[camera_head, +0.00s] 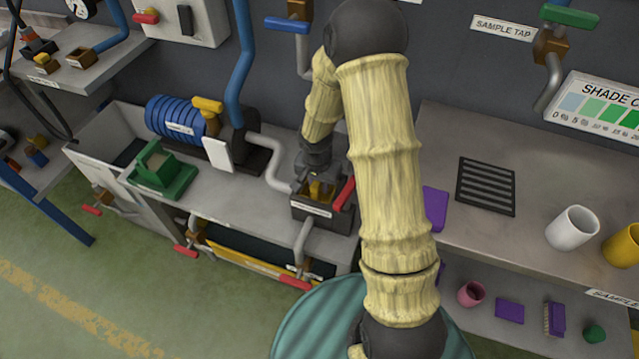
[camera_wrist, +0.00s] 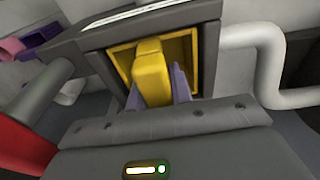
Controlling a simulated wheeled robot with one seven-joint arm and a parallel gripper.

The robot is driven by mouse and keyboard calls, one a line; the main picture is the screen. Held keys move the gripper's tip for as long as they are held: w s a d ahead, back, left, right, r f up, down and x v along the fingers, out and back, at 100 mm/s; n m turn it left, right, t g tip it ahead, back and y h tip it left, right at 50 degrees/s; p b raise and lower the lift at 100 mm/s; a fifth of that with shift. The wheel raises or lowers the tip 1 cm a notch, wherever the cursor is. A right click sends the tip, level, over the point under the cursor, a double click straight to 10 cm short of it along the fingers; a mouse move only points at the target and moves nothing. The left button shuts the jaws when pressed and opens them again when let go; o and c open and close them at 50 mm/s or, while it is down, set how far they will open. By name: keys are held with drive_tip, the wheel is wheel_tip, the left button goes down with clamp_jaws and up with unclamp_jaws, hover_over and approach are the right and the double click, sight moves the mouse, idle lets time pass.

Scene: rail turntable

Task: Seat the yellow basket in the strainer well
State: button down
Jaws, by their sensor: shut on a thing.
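The strainer well is a dark grey open box (camera_head: 330,222) on the counter, with a label on its front and pipes joined to it. In the wrist view its rim (camera_wrist: 213,45) frames the yellow basket (camera_wrist: 122,60). The basket lies inside the well's opening, its handle block standing up in the middle; it also shows in the head view (camera_head: 312,192). My gripper (camera_wrist: 156,88) is shut on the handle block, one purple finger on each side. Whether the basket rests fully on the well's bottom is hidden.
A red lever (camera_head: 344,192) stands close at the well's right side. A grey pipe (camera_head: 268,160) runs in from the blue pump (camera_head: 172,117) at left. A green box (camera_head: 163,172) sits farther left. A black grate (camera_head: 486,186) and white cup (camera_head: 571,228) stand on the right counter.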

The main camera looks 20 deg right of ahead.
drive_tip(key=shift+f, duration=0.1)
drive_tip(key=c, duration=1.3)
unclamp_jaws()
drive_tip(key=shift+o, duration=0.2)
drive_tip(key=r, duration=0.4)
drive_tip(key=r+p, duration=0.1)
drive_tip(key=r, duration=0.3)
drive_tip(key=s+a+r+p, duration=0.1)
drive_tip(key=r, duration=0.3)
drive_tip(key=shift+s+r, duration=0.1)
